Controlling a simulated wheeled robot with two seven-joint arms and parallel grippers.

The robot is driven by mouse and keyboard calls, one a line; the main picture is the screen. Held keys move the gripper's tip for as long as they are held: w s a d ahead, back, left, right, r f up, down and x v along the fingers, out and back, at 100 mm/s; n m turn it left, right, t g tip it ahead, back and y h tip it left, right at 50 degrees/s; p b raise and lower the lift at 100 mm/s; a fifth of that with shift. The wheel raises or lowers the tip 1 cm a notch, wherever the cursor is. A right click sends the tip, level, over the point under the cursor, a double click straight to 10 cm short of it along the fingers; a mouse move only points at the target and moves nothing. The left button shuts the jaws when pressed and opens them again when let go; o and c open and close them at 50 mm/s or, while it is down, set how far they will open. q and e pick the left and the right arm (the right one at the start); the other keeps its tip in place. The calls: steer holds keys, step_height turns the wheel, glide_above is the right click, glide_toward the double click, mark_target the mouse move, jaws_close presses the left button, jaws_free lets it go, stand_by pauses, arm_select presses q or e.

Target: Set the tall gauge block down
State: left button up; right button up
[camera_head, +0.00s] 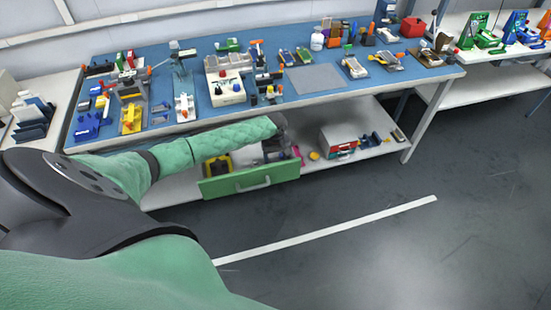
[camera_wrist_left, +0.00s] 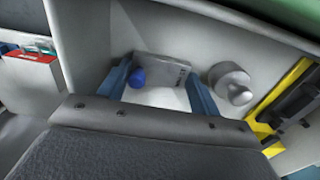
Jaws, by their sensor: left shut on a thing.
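In the left wrist view my left gripper (camera_wrist_left: 160,82) is shut on a grey block, the tall gauge block (camera_wrist_left: 162,68), which lies between its two blue fingers. A small blue round thing (camera_wrist_left: 137,77) shows at the block's left side. In the head view my left arm reaches into the open green drawer (camera_head: 252,183) under the bench, and its gripper (camera_head: 277,150) is dark and small there. The block cannot be made out in the head view. Whether the block touches the drawer floor, I cannot tell. My right gripper is not in view.
A grey knobbed metal piece (camera_wrist_left: 231,84) stands in the drawer just right of the fingers. A yellow and black thing (camera_wrist_left: 285,105) lies further right. A box with a red and teal front (camera_head: 340,142) sits on the lower shelf. The blue bench top (camera_head: 300,105) above is crowded.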

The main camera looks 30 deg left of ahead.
mark_target(276, 159)
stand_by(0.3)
arm_select(q)
steer(key=o, duration=1.2)
steer(key=shift+f, duration=0.15)
steer(key=shift+r, duration=0.25)
step_height(276, 159, up, 3)
steer(key=p, duration=0.3)
steer(key=shift+f, duration=0.15)
step_height(276, 159, up, 3)
steer(key=p, duration=0.3)
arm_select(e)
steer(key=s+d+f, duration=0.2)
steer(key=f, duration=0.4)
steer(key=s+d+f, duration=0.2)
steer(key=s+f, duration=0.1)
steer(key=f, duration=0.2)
arm_select(q)
step_height(276, 159, up, 6)
steer(key=p, duration=0.5)
steer(key=shift+p, duration=0.4)
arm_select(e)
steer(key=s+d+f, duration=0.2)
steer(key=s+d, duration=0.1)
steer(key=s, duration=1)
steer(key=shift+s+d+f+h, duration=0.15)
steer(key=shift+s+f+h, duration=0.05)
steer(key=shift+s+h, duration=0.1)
